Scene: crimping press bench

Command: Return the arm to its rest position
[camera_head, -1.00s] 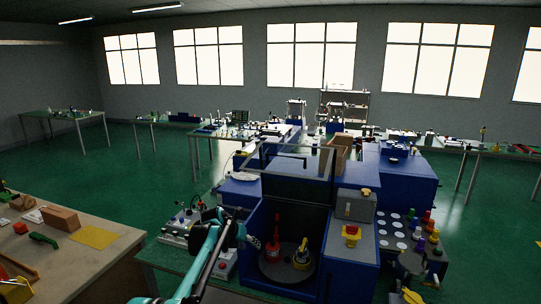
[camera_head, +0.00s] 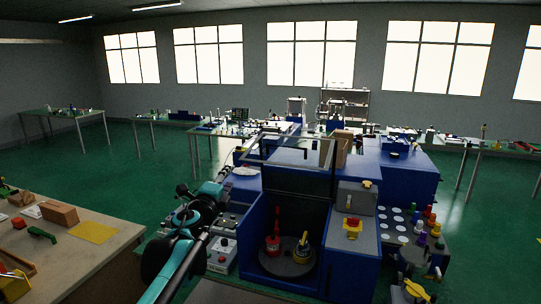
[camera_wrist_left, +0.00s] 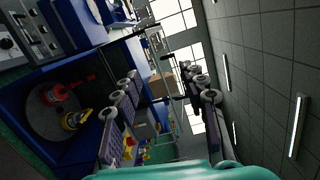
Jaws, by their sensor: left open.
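My left arm is teal and black and rises from the lower left of the head view. Its gripper (camera_head: 222,178) is beside the left side of the blue press (camera_head: 338,255), apart from the open chamber. In the left wrist view the two fingers of the gripper (camera_wrist_left: 160,78) stand apart with nothing between them. Inside the press, a red-handled piece (camera_head: 273,238) and a yellow piece (camera_head: 302,253) stand on a round dark plate (camera_head: 285,266). They also show in the left wrist view, the red one (camera_wrist_left: 60,93) above the yellow one (camera_wrist_left: 75,119).
A raised clear guard (camera_head: 300,150) stands over the press. Grey control boxes (camera_head: 222,252) sit close to my left arm. A wooden table (camera_head: 60,262) with a box (camera_head: 60,214) and yellow sheet (camera_head: 93,232) is at the left. Coloured pieces stand on a rack (camera_head: 392,228) at the right.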

